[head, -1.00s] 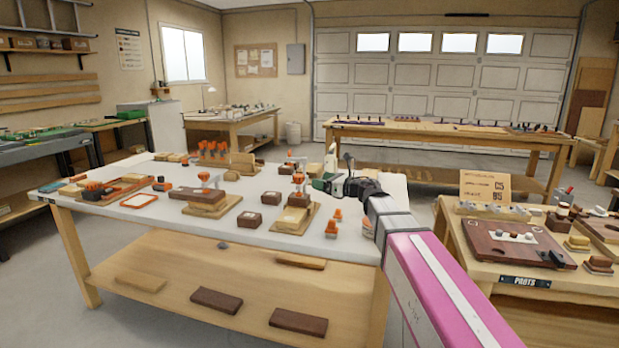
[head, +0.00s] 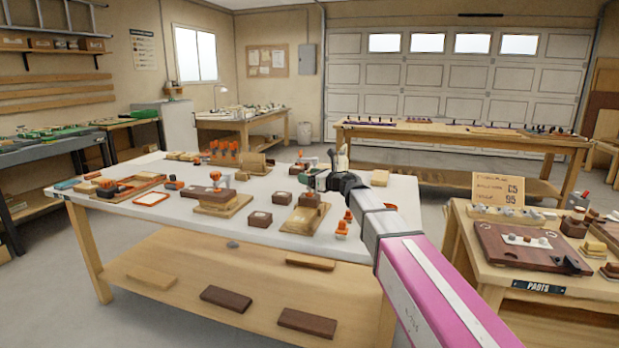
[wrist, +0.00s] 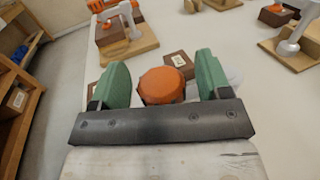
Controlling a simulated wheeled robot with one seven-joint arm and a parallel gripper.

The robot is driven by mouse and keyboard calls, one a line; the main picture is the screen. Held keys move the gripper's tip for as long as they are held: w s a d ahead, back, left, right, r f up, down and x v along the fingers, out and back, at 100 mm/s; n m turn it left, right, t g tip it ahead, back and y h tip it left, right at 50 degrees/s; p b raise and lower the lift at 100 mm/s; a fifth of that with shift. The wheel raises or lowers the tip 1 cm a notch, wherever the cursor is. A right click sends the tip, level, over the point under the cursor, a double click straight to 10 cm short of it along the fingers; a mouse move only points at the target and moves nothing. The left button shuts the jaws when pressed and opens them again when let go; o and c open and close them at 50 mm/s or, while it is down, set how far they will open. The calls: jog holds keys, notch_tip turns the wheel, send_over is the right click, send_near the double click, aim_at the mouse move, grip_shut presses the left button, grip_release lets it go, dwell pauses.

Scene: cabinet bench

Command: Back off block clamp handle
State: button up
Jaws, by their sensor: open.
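My gripper (wrist: 163,62) has two green fingers spread apart. A round orange clamp handle (wrist: 162,86) sits between them in the wrist view, with a visible gap on at least the left side. In the head view my gripper (head: 318,179) is over the white table, just above and right of a dark block (head: 309,200) on a wooden board (head: 303,219). The handle there is mostly hidden by my gripper. The handle's lower part and its clamp body are hidden in the wrist view.
Other clamped blocks on boards stand nearby, one at the wrist view's top left (wrist: 122,30). A loose dark block (head: 258,219) lies left of the board. Small orange-topped pieces (head: 342,229) stand at the table's right edge. A parts table (head: 540,285) is at the right.

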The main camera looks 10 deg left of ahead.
jog(key=c, duration=0.9)
jog(key=shift+c, duration=0.2)
jog(key=shift+w+g, duration=0.1)
jog(key=shift+g, duration=0.2)
jog(key=n+g+y, duration=0.1)
jog(key=n+g, duration=0.2)
jog(key=g, duration=0.1)
jog(key=shift+w, duration=0.15)
jog(key=n+g, duration=0.2)
jog(key=g, duration=0.2)
jog(key=shift+a+n, duration=0.1)
jog(key=shift+n, duration=0.3)
jog(key=n+g+h, duration=0.1)
jog(key=n+g, duration=0.1)
jog(key=g, duration=0.1)
jog(key=n+g+h, duration=0.1)
jog(key=n+g, duration=0.1)
jog(key=g, duration=0.2)
jog(key=shift+n, duration=0.4)
jog(key=shift+s+g+h, duration=0.25)
jog(key=shift+g+h, duration=0.05)
jog(key=shift+g, duration=0.2)
